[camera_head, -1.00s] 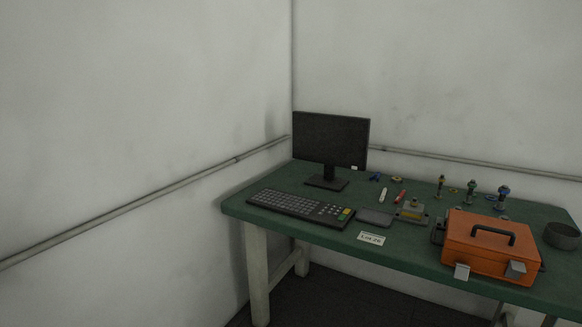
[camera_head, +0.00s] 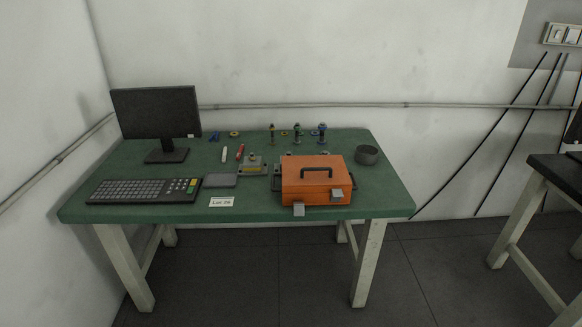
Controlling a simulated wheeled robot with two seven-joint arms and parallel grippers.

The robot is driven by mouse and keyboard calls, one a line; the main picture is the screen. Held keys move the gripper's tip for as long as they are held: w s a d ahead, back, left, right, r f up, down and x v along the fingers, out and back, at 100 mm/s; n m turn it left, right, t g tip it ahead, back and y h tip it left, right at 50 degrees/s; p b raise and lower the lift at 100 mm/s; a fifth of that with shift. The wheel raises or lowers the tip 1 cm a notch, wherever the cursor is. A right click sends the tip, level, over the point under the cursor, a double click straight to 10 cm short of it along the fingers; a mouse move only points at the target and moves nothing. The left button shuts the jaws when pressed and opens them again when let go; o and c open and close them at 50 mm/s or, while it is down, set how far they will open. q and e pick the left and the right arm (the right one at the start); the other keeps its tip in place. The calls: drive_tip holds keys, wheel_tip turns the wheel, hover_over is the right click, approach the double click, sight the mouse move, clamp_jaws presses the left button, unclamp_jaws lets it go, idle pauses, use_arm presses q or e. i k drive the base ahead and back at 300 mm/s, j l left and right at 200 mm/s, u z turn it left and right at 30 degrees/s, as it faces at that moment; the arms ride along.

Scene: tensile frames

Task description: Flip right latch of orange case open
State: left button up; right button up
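An orange case (camera_head: 312,172) with a dark top handle stands near the front right of the green table. Its lid looks closed. Two grey latches sit on its front side. The left latch (camera_head: 298,210) hangs lower, at the table's front edge. The right latch (camera_head: 337,195) sits higher against the case front. From this distance I cannot tell exactly how each latch is set. Neither of my grippers shows in the head view.
The green table (camera_head: 260,212) also holds a monitor (camera_head: 156,112), a keyboard (camera_head: 143,190), a dark bowl (camera_head: 367,155) and several small fittings behind the case. The floor (camera_head: 270,280) in front is clear. A second table (camera_head: 560,172) stands at the right.

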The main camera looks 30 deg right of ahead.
sight(336, 194)
drive_tip(key=z, duration=1.35)
